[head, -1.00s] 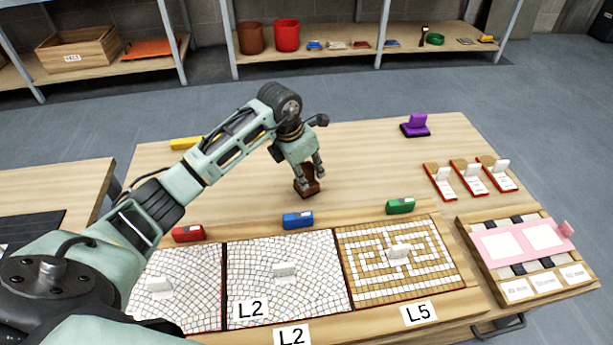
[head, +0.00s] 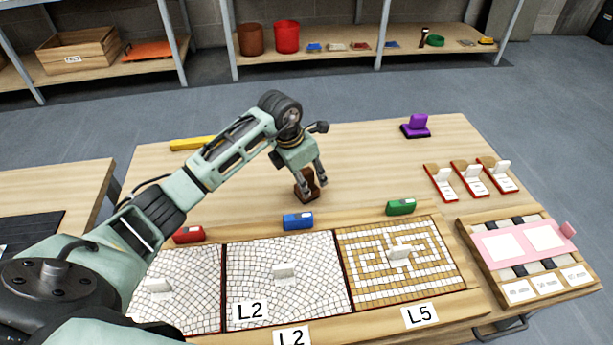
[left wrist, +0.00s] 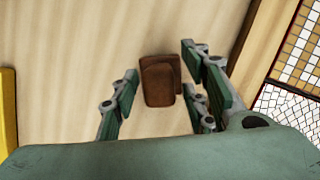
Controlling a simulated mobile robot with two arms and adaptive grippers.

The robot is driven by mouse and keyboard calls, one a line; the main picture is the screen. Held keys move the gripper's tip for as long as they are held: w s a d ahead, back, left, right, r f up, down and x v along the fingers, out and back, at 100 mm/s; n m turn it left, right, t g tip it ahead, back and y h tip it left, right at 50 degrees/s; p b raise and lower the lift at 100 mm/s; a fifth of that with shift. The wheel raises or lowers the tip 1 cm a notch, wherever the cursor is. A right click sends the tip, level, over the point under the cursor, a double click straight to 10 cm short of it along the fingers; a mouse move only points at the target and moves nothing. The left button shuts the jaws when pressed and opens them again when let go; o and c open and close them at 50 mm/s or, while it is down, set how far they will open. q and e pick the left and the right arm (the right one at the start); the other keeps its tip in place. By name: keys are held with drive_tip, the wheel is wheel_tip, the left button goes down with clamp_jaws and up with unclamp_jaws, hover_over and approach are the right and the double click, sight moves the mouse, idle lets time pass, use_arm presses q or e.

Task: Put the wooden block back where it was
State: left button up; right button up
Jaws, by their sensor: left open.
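The wooden block (head: 307,186) is dark brown and stands on the table behind the blue case, near the table's middle. My left gripper (head: 311,187) is open just above and around it in the head view. In the left wrist view the block (left wrist: 159,81) shows between the spread fingers of the left gripper (left wrist: 160,88), with gaps on both sides. The fingers partly hide the block in the head view. My right gripper is in neither view.
Red (head: 188,234), blue (head: 298,221) and green (head: 400,207) cases stand along the back of the mosaic panels (head: 345,270). A yellow bar (head: 192,143) lies at the back left, a purple block (head: 418,122) at the back right. The table between them is mostly clear.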

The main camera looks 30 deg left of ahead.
sight(305, 171)
use_arm(q)
drive_tip(key=shift+r, duration=0.3)
drive_tip(key=p+v, duration=0.1)
drive_tip(key=v, duration=0.2)
drive_tip(key=p+v, duration=0.1)
drive_tip(key=v, duration=0.7)
drive_tip(key=shift+r, duration=0.3)
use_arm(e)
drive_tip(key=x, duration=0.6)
use_arm(q)
drive_tip(key=shift+s, duration=0.1)
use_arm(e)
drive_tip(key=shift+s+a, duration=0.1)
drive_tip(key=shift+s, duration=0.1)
